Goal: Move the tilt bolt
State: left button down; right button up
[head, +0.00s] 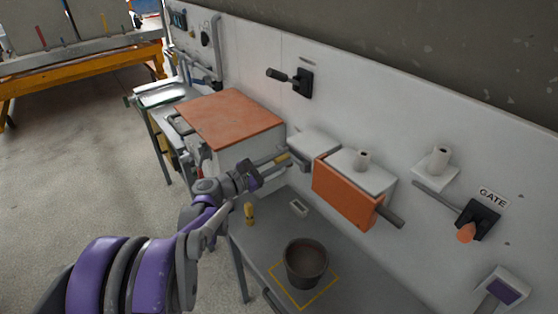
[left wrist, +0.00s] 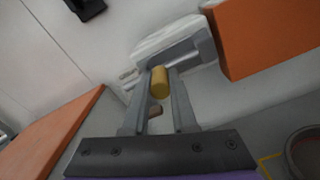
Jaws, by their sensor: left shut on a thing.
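The tilt bolt appears to be the yellow cylinder (left wrist: 160,82) between my left fingers in the left wrist view. It sits beside a pale grey block with a grey bracket (left wrist: 185,48), next to the orange panel mould (left wrist: 265,38). In the head view the mould (head: 340,194) is on the wall to the right of my left gripper (head: 284,158), and only a small yellow bit shows at the fingertips. My left gripper is shut on the yellow cylinder. Whether the cylinder is still seated in the bracket is unclear. My right gripper is not in view.
A dark pot (head: 305,264) stands inside a yellow outline on the grey bench (head: 365,285). A yellow peg (head: 249,213) and a small slotted block (head: 298,207) are nearby. An orange-topped box (head: 230,117) stands left. A GATE lever (head: 466,232) is on the right wall.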

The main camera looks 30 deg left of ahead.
pick_arm(q)
jog(key=d, duration=0.1)
jog(key=s+d, duration=0.1)
jog(key=d, duration=0.1)
jog(key=s+d, duration=0.1)
jog(key=d, duration=0.1)
jog(key=shift+f, duration=0.1)
jog(key=c, duration=0.7)
grip_release()
jog(key=shift+s+d, duration=0.1)
jog(key=b, duration=0.1)
send_near(301, 166)
jog(key=v, duration=0.4)
jog(key=shift+f, duration=0.1)
